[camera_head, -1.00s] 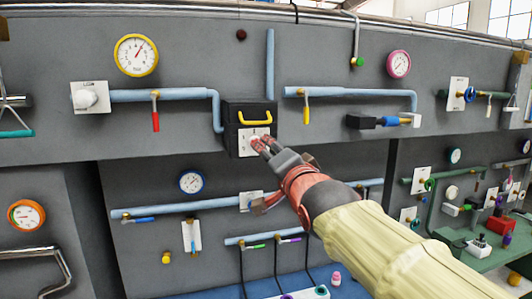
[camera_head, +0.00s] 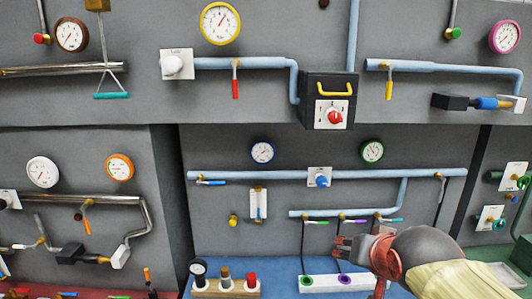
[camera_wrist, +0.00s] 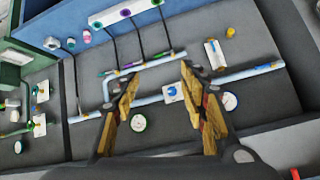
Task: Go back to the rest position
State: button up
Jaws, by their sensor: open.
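My gripper (camera_head: 345,246) is at the lower right in the head view, in front of the lower wall panel, with the arm coming in from the bottom right corner. In the wrist view its two fingers (camera_wrist: 160,95) are spread apart with nothing between them. A black box (camera_head: 318,85) with a yellow handle (camera_head: 334,89) and a red knob (camera_head: 334,118) is on the upper panel, above and apart from my gripper.
Light blue pipes (camera_head: 230,64) with small levers, and gauges such as the yellow-rimmed one (camera_head: 220,23), line the wall. A blue bench (camera_head: 275,280) below carries a white block (camera_head: 330,284) and a beige block with several knobs (camera_head: 226,288). It lies close below my gripper.

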jog(key=s+a+f+n+g+b, duration=0.1)
jog(key=s+f+n+g+b, duration=0.2)
jog(key=s+f, duration=1.6)
jog(key=f+g+b, duration=0.1)
jog(key=f+b, duration=0.1)
jog(key=b, duration=0.2)
jog(key=shift+y, duration=0.3)
jog(key=shift+w+r, duration=0.1)
jog(key=shift+r, duration=0.05)
